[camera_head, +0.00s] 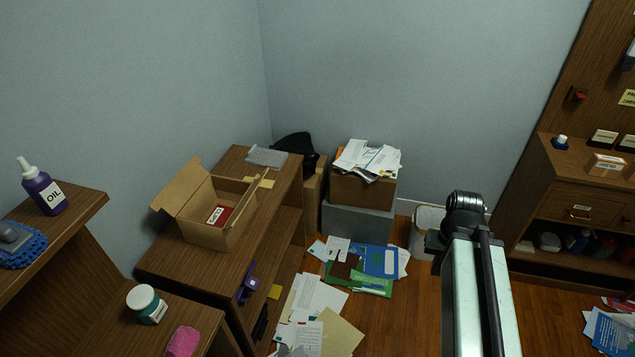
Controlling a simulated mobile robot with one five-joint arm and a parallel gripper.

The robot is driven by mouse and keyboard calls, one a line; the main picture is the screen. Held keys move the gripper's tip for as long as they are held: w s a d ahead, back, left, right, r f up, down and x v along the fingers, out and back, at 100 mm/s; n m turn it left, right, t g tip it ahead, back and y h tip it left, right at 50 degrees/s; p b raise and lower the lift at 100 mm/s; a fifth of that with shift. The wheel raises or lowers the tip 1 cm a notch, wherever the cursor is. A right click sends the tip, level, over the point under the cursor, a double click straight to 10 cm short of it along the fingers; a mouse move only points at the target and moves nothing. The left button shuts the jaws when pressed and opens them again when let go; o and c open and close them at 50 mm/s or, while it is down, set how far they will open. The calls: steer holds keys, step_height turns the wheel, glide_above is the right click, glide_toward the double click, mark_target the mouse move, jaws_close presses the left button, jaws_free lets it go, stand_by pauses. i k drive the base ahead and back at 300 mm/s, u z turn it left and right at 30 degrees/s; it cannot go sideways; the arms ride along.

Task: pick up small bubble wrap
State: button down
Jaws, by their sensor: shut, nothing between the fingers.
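The small bubble wrap (267,156) looks like a flat, greyish, translucent sheet. It lies on the far end of the brown wooden shelf top (237,162), near the back wall. My arm link rises at the lower right of the picture, well to the right of the bubble wrap and apart from it. My gripper's fingers do not show in this view.
An open cardboard box (207,228) stands on the same shelf top, in front of the bubble wrap. A black bag (296,146) sits just behind it. A box of papers (362,190) is further right. Papers (318,298) litter the floor.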

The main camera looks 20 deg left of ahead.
mark_target(275, 160)
steer(key=z, duration=0.15)
steer(key=k, duration=1.1)
steer(key=u, duration=1.15)
steer(key=i, duration=1)
